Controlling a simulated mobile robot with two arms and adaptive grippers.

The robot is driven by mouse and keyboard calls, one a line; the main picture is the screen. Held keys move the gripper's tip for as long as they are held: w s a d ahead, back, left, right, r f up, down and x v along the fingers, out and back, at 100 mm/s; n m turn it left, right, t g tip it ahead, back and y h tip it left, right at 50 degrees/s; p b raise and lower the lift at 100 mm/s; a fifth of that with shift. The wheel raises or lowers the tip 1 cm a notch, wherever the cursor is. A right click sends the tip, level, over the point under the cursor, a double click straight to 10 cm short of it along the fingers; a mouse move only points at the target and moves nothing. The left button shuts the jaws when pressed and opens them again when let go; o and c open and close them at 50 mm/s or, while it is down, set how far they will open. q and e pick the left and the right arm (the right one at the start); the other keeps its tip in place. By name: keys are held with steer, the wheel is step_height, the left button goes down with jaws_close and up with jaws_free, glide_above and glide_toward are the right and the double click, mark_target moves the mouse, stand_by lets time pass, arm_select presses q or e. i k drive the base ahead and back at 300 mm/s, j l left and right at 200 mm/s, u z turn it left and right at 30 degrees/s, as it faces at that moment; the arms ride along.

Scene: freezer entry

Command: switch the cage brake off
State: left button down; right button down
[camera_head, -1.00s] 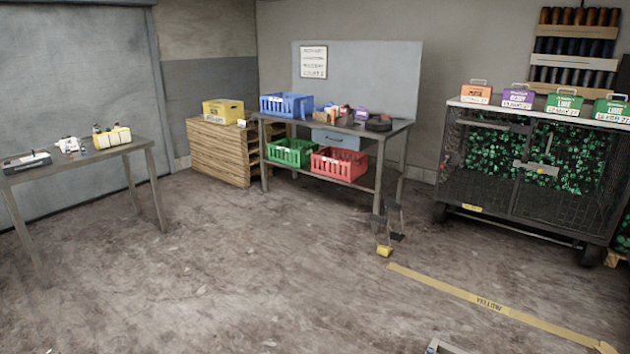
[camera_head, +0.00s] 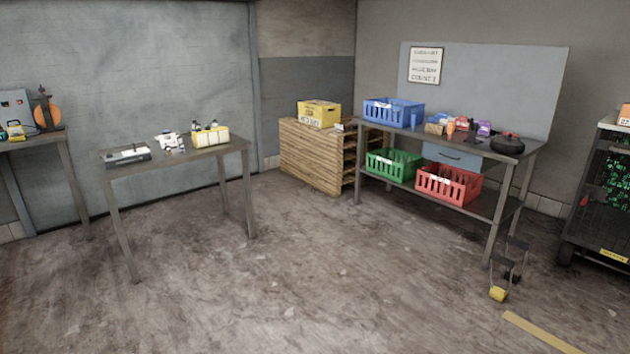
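The wheeled mesh cage (camera_head: 585,215) is cut off by the right edge, so only its left end shows. It has dark mesh sides, green contents (camera_head: 618,178) inside and a yellow label (camera_head: 613,256) low on its frame. A dark wheel (camera_head: 565,252) shows under its near left corner. I cannot make out a brake lever. Neither of my grippers is in the picture.
A workbench (camera_head: 520,150) with blue, green and red crates stands at the back. A yellow-footed object (camera_head: 498,293) is on the floor near its front leg. A small table (camera_head: 235,145) stands left. Yellow floor tape (camera_head: 540,332) lies bottom right. The middle floor is open.

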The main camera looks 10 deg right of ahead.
mark_target(584, 202)
steer(key=i+z, duration=0.35)
steer(key=i, duration=0.15)
steer(key=i+j+z, duration=0.15)
steer(key=i+z, duration=0.2)
steer(key=i+l+z, duration=0.15)
steer(key=i+z, duration=0.7)
steer(key=i+j+z, duration=0.1)
steer(key=i+z, duration=0.55)
steer(key=i, duration=0.45)
steer(key=i+z, duration=0.2)
steer(key=i, duration=0.4)
steer(key=i+j+z, duration=0.2)
steer(key=i, duration=0.4)
steer(key=i+l, duration=0.15)
steer(key=i, duration=0.45)
steer(key=i+l, duration=0.15)
steer(key=i, duration=0.4)
steer(key=i+l+u, duration=0.25)
steer(key=i, duration=0.2)
steer(key=i+l+u, duration=0.25)
steer(key=i+l, duration=0.2)
